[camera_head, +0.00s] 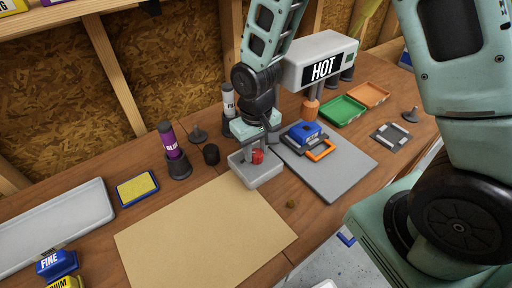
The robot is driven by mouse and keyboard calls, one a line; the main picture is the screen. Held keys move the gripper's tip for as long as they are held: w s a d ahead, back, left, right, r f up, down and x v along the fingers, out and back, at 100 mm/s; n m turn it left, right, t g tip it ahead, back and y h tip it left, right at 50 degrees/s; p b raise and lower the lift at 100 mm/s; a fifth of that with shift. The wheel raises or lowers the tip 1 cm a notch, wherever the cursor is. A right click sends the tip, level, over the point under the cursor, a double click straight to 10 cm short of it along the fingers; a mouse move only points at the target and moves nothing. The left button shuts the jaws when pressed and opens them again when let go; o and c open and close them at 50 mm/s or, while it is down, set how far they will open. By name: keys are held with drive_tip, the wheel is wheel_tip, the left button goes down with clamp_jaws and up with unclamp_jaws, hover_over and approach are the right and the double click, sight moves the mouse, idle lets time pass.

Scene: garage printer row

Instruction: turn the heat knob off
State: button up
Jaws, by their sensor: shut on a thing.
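My gripper (252,155) points down at a small grey box (262,179) near the middle of the bench. Its jaws are shut on a small red piece (258,156) that shows at the box, apparently the heat knob. The fingers hide part of it, so which way it is turned cannot be told. A grey unit labelled HOT (322,68) stands behind and to the right of my gripper.
A grey plate (340,170) with a blue and orange item (305,134) lies right of the box. A tan sheet (205,235) lies in front. Green (343,111) and orange (370,94) trays sit back right.

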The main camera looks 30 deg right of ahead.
sight(256, 152)
drive_tip(key=shift+n, duration=0.5)
drive_tip(key=o, duration=1)
wheel_tip(256, 152, up, 18)
drive_tip(key=shift+f+b, duration=0.25)
drive_tip(key=shift+b, duration=0.35)
drive_tip(key=s+a+f+n, duration=0.1)
drive_tip(key=s+a, duration=0.1)
drive_tip(key=s, duration=0.4)
drive_tip(key=s+a+f+n, duration=0.1)
drive_tip(key=s+a+n, duration=0.1)
drive_tip(key=s, duration=0.4)
drive_tip(key=s+a+f+n, duration=0.1)
drive_tip(key=s+a+n, duration=0.1)
drive_tip(key=s, duration=0.4)
drive_tip(key=shift+a+f+y, duration=0.2)
drive_tip(key=shift+y, duration=0.1)
